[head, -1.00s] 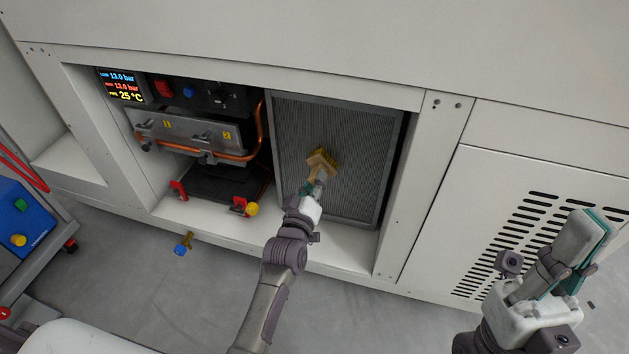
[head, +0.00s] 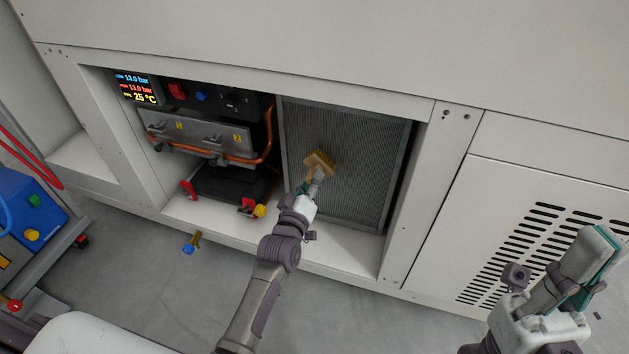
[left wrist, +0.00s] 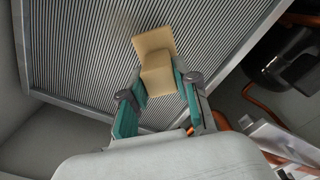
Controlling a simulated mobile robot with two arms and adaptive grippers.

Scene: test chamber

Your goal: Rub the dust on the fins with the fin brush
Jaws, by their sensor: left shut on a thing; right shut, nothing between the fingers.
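The fin brush (head: 320,163) is a tan block with yellowish bristles. My left gripper (head: 311,182) is shut on it, and the bristles face the fins. In the left wrist view the brush (left wrist: 155,62) sits between the teal finger pads of the left gripper (left wrist: 160,90). The fins (head: 352,140) form a grey framed panel in the right half of the open bay. A faint darker smudge shows on the fins (left wrist: 85,50) in the left wrist view. Whether the bristles touch the fins I cannot tell. My right gripper (head: 590,265) is shut and empty, at the lower right.
Left of the fins are a valve block (head: 200,135) with a copper pipe, a display (head: 135,88) and red clamps (head: 248,207). A blue-handled valve (head: 190,245) is below the bay's edge. A cart with a blue box (head: 30,215) stands at far left.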

